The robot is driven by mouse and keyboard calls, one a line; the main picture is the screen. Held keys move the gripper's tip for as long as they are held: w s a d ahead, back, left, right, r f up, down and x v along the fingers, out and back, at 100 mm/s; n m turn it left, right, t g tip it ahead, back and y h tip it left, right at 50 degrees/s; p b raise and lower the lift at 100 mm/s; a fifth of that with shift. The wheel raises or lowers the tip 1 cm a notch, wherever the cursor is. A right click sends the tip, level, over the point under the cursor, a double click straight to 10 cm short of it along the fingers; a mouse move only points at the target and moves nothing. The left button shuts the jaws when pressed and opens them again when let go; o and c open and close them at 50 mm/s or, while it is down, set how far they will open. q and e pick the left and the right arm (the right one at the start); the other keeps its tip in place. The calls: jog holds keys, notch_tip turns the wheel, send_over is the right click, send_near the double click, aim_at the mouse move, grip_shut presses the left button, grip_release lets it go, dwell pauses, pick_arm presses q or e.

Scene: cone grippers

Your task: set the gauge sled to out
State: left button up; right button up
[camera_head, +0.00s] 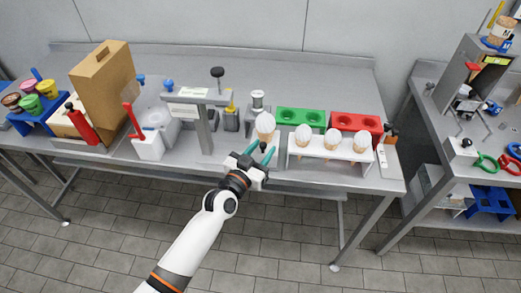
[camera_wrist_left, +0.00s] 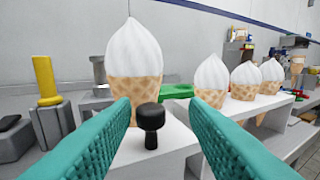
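I take the gauge sled to be the white block (camera_wrist_left: 165,150) with a black knob (camera_wrist_left: 151,118) in the left wrist view; no label on it is readable. A white-topped cone (camera_wrist_left: 134,60) stands upright just behind the knob; it also shows in the head view (camera_head: 265,124). My left gripper (camera_head: 260,153) is open at the table's front edge, its teal fingers pointing toward the cone. In the left wrist view the knob appears between the two fingers (camera_wrist_left: 165,125), with gaps on both sides. I cannot tell how deep it sits between them. My right gripper is not in view.
A white rack (camera_head: 330,152) with three cones stands close to the right of my gripper. Green (camera_head: 300,117) and red (camera_head: 355,122) holders are behind it. A grey post stand (camera_head: 205,130) and a white box with a red lever (camera_head: 147,146) are to the left.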

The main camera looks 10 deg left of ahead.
pick_arm(q)
jog(key=shift+a, duration=0.1)
jog(key=shift+s+a, duration=0.1)
jog(key=shift+s, duration=0.05)
jog(key=b+v, duration=0.1)
jog(key=v, duration=1)
jog(key=shift+s+b, duration=0.3)
jog(key=shift+s, duration=0.05)
jog(key=s+a+f+n+g+y, duration=0.1)
jog(key=s+a+f+g+y, duration=0.2)
jog(key=f, duration=0.9)
jog(key=s+a+f+g, duration=0.2)
jog(key=s+f, duration=0.3)
jog(key=f, duration=0.6)
jog(key=s+a+f+n+g+y, duration=0.1)
jog(key=s+a+f+g+y, duration=0.15)
jog(key=f, duration=0.95)
jog(key=s+a+f+g, duration=0.2)
jog(key=s+f, duration=0.3)
jog(key=s, duration=0.4)
jog(key=s+a+f+g+y, duration=0.1)
jog(key=s+f, duration=0.4)
jog(key=s, duration=0.5)
jog(key=s+a+f+g+y, duration=0.1)
jog(key=s+a+f+g, duration=0.1)
jog(key=s+f+g, duration=0.3)
jog(key=s, duration=0.4)
jog(key=shift+s+a+n, duration=0.3)
jog(key=shift+s+a, duration=0.05)
jog(key=shift+a, duration=0.05)
